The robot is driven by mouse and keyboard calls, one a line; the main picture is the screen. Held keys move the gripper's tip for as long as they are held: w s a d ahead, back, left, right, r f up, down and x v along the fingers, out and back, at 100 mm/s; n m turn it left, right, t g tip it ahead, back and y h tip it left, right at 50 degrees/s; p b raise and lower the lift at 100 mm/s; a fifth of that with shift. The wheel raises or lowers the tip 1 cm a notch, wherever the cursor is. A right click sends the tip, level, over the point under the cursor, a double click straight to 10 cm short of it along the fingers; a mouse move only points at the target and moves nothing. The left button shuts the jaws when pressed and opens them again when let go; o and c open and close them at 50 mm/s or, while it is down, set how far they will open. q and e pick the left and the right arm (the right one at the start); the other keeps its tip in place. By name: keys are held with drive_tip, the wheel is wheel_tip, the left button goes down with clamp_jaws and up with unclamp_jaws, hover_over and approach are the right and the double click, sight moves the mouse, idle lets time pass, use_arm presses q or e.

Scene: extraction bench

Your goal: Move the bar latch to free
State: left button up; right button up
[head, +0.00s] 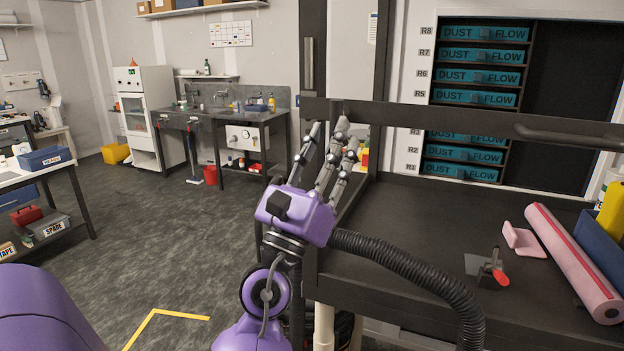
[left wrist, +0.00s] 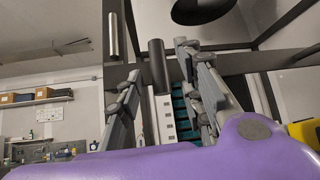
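A dark horizontal bar (head: 430,115) with a dark grab handle (head: 570,136) crosses the front of the bench. Its left end meets a dark upright post (head: 312,20). My left gripper (head: 328,132) is raised at that end, fingers pointing up and apart. In the left wrist view, a black cylindrical knob (left wrist: 157,65) shows between the open fingers (left wrist: 157,85); it may be the bar latch, and I cannot tell whether they touch it. A silver cylinder (left wrist: 113,35) on the post stands above left; it also shows in the head view (head: 308,62). My right gripper is out of view.
The dark bench top (head: 420,235) holds a small red-handled clamp (head: 490,270), a pink roll (head: 572,262) and a pink block (head: 522,240). Behind is a rack of teal trays (head: 478,97). Open floor (head: 190,240) lies left; a side table (head: 40,172) stands farther left.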

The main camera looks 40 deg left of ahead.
use_arm(q)
drive_tip(key=v, duration=1)
idle(0.5)
drive_tip(key=w+a+f+n+g+y, duration=0.2)
drive_tip(key=f+n, duration=0.4)
drive_tip(key=n, duration=0.1)
drive_tip(key=w+a+f+n+g+y, duration=0.1)
drive_tip(key=w+f+n+g, duration=0.2)
drive_tip(key=f+n, duration=0.3)
wheel_tip(320, 180, down, 19)
drive_tip(key=s+n+g, duration=0.1)
drive_tip(key=n+g, duration=0.4)
drive_tip(key=n, duration=0.4)
drive_tip(key=s+d+f+n+g+h, duration=0.1)
drive_tip(key=s+d+f+n+g, duration=0.2)
drive_tip(key=f, duration=0.5)
drive_tip(key=s+d+f+n+g+h, duration=0.1)
drive_tip(key=s+d+f+n+h, duration=0.15)
drive_tip(key=s+f+n, duration=0.45)
drive_tip(key=s+d+f+n+g, duration=0.1)
drive_tip(key=s+d+f+g, duration=0.1)
drive_tip(key=s+d+f, duration=0.2)
drive_tip(key=s+d+f+n+g+h, duration=0.1)
drive_tip(key=s+d+f+g, duration=0.1)
drive_tip(key=s+f, duration=0.7)
drive_tip(key=shift+s+d+f+n+p, duration=0.15)
drive_tip(key=shift+s+d+n+p, duration=0.25)
drive_tip(key=shift+d, duration=0.45)
